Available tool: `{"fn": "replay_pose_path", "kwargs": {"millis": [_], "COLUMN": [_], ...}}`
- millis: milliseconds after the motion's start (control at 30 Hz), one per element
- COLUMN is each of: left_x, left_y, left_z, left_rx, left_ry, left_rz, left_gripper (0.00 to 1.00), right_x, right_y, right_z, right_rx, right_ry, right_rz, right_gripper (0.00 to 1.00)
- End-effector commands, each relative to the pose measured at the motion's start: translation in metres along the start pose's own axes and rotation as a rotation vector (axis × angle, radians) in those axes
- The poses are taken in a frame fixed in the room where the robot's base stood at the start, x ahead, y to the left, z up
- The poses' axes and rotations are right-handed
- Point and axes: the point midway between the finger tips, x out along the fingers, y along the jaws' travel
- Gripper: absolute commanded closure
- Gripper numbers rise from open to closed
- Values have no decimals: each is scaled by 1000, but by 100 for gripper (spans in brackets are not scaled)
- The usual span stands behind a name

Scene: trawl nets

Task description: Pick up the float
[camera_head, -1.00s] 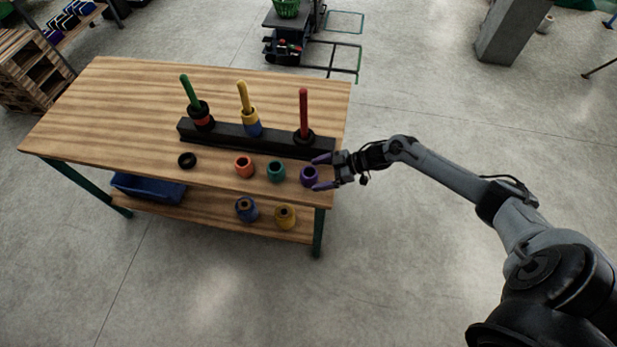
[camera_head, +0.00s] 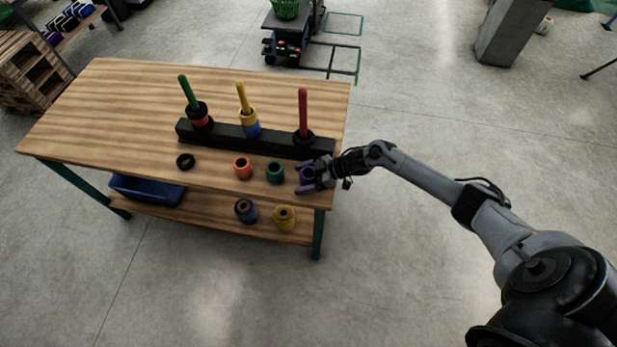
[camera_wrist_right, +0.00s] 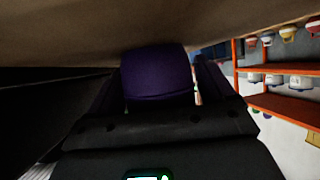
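A purple float (camera_head: 308,175) stands near the right front corner of the wooden table. My right gripper (camera_head: 303,178) reaches in from the right, with one finger on either side of the float. In the right wrist view the purple float (camera_wrist_right: 157,75) sits between the two fingers (camera_wrist_right: 160,88). A thin bright gap shows between it and the right-hand finger, so the gripper looks open around it. The float's lower part is hidden in the head view. A teal float (camera_head: 275,173) and an orange float (camera_head: 243,168) stand to its left. My left gripper is not in view.
Behind the floats, a black rack (camera_head: 225,134) holds green, yellow and red pegs with rings on them. A black ring (camera_head: 185,161) lies on the table (camera_head: 110,120). Blue (camera_head: 246,211) and yellow (camera_head: 284,218) floats and a blue bin (camera_head: 147,190) are on the lower shelf.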

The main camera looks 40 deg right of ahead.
Motion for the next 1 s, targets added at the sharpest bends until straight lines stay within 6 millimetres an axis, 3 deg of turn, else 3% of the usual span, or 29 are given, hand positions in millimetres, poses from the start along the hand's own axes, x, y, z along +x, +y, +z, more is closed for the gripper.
{"fn": "replay_pose_path", "kwargs": {"millis": [33,300,733,1000], "left_x": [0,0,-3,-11], "left_y": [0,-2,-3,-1], "left_z": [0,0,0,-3], "left_rx": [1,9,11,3], "left_ry": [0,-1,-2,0], "left_rz": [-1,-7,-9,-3], "left_gripper": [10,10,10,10], "right_x": [0,0,-5,-18], "right_y": [0,0,1,-1], "right_z": [0,0,-8,-43], "right_rx": [0,0,-1,-3], "right_ry": [0,0,0,2], "right_rz": [0,0,1,-1], "right_gripper": [26,63,63,63]}}
